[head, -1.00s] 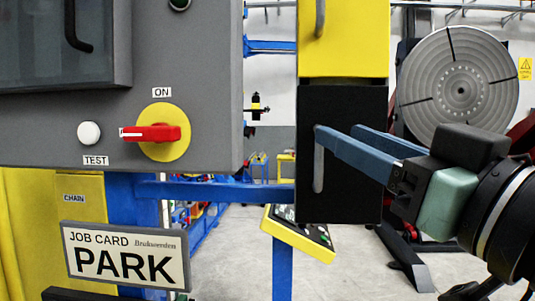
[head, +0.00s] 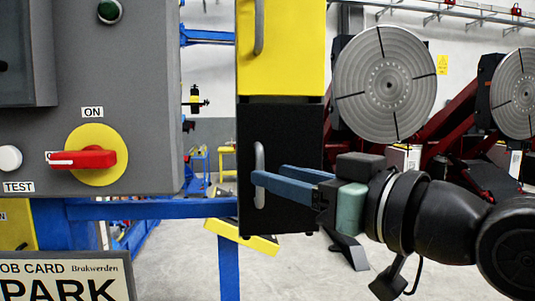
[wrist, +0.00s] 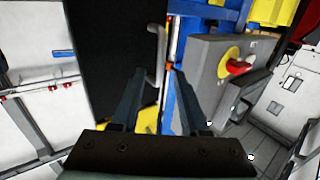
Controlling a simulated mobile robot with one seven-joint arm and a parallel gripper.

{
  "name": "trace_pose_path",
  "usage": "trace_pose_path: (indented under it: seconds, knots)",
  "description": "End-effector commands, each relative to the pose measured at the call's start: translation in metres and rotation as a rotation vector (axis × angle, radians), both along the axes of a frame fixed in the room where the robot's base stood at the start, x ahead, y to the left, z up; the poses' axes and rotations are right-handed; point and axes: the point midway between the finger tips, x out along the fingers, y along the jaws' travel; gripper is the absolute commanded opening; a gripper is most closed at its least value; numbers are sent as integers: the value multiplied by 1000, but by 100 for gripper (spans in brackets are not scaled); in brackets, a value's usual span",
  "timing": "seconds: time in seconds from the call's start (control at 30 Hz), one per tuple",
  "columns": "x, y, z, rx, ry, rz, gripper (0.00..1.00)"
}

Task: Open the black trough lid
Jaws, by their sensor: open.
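The black lid (head: 290,135) is a flat upright panel below a yellow panel, and it looks closed. Its grey bar handle (head: 259,155) stands upright near the lid's left edge. My gripper (head: 270,173) is open, with its blue fingers pointing left across the lid at the handle's middle. In the wrist view, the black lid (wrist: 105,45) fills the left centre. The handle (wrist: 160,42) runs down to the gap between my two spread fingers (wrist: 157,77). Contact with the handle cannot be told.
A grey control box (head: 140,120) with a red switch (head: 85,158) on a yellow disc stands to the left. The yellow panel (head: 285,50) with its own handle is above the lid. A blue beam (head: 150,209) runs below. Round grey faceplates (head: 385,85) stand behind, right.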

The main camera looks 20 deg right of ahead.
Motion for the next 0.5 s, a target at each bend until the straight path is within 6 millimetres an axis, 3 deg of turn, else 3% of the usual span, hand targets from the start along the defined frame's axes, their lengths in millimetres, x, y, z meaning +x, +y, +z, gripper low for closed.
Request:
trace_pose_path:
  seconds: [0.2, 0.5]
  knots:
    - [24, 8, 1, 2, 2, 1, 44]
    - [29, 9, -1, 0, -1, 0, 44]
